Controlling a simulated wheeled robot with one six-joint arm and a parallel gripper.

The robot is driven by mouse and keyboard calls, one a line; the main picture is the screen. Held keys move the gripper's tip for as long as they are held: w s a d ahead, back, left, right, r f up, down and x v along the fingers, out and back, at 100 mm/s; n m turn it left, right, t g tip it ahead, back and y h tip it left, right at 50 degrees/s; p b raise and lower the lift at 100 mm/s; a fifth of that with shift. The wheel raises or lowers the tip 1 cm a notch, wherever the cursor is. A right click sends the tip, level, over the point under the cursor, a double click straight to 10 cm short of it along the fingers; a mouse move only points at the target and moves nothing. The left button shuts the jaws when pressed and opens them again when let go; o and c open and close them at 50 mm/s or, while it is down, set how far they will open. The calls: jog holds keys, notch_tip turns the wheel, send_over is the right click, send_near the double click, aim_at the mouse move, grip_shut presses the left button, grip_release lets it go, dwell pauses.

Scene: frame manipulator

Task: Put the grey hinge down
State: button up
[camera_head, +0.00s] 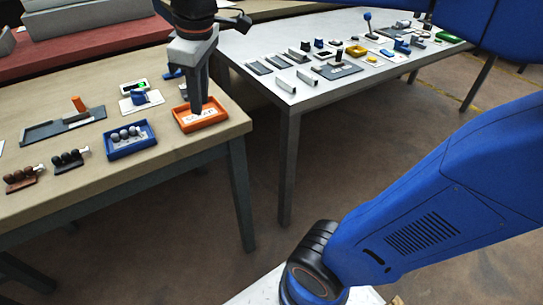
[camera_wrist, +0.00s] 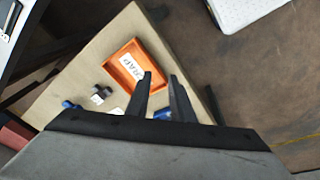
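My gripper (camera_head: 197,110) points down over the orange tray (camera_head: 178,121) at the table's corner. In the wrist view its two fingers (camera_wrist: 160,75) stand apart with a gap between them, and I see nothing in the gap. The orange tray (camera_wrist: 113,67) lies just beyond the fingertips there, with a white lettered label on its floor. I cannot make out a grey hinge for sure in either view. A small dark grey piece (camera_wrist: 103,92) lies on the table beside the tray in the wrist view; I cannot tell what it is.
A blue tray (camera_head: 130,151) with several round-topped pieces stands left of the orange tray. A second table (camera_head: 250,50) holds many small parts, with a floor gap between.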

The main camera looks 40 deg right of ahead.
jog(key=s+d+f+m+t, duration=0.2)
jog(key=s+d+f+m, duration=0.7)
jog(key=s+f, duration=0.4)
jog(key=shift+d+f+t+h, duration=0.3)
jog(key=shift+d+f, duration=0.3)
jog(key=shift+d, duration=0.05)
